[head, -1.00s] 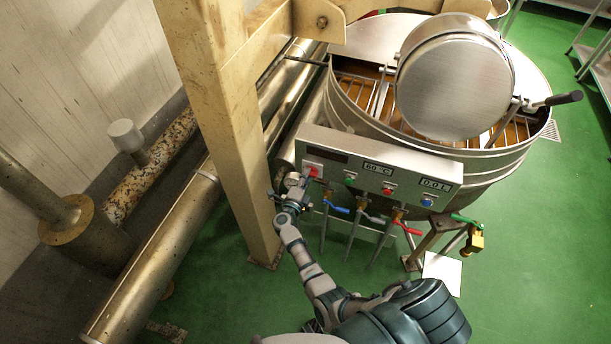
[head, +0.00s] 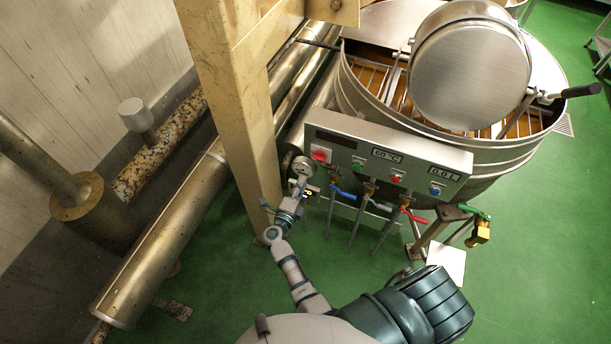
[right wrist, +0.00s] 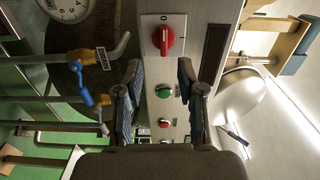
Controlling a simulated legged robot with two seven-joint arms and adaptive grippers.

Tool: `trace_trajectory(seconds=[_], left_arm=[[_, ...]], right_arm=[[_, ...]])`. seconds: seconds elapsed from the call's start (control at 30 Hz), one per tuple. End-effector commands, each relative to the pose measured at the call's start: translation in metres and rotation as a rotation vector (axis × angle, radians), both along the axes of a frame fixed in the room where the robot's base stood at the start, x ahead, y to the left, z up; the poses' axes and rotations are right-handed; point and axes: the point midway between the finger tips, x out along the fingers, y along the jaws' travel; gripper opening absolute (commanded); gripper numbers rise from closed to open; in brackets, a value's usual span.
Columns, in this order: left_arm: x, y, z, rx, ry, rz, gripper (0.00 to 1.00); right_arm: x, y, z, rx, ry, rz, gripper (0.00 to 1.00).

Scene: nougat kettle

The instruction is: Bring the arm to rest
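My right gripper (head: 304,188) is just below and left of the control panel (head: 400,172) on the kettle, near a round gauge (head: 303,166). In the right wrist view its two dark fingers (right wrist: 160,85) are spread apart with nothing held, and the panel face shows behind them. The red rotary switch (head: 320,154) is at the panel's left end, clear of the fingers. It also shows in the right wrist view (right wrist: 163,40), by a 0 mark. My left gripper is not in view.
The steel kettle (head: 470,175) with its round lid (head: 470,70) stands behind the panel. Blue (head: 341,192) and red (head: 413,216) valve handles hang below it. A beige post (head: 240,110) and thick pipes (head: 165,235) stand left. Green floor is open at lower right.

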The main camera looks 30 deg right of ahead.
Motion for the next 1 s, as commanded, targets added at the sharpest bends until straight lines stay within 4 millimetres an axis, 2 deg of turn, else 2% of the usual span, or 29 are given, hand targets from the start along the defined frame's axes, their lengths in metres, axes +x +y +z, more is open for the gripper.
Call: trace_trajectory(seconds=[0.57, 0.67, 0.77, 0.83, 0.93, 1.0], left_arm=[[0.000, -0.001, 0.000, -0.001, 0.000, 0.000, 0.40], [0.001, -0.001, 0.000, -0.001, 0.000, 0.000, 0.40], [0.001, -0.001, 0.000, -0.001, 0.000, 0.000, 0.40], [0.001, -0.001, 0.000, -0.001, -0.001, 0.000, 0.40], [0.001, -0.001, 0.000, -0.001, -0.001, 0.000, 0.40], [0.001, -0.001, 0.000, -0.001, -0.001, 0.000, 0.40]], right_arm=[[-0.003, 0.003, 0.000, 0.000, -0.001, -0.001, 0.39], [-0.002, 0.006, -0.006, -0.022, 0.020, 0.025, 0.39], [0.000, 0.023, -0.035, -0.126, 0.116, 0.152, 0.39], [-0.003, 0.042, -0.072, -0.237, 0.232, 0.301, 0.39], [-0.024, 0.074, -0.142, -0.402, 0.433, 0.545, 0.39], [-0.050, 0.091, -0.192, -0.500, 0.572, 0.710, 0.39]])
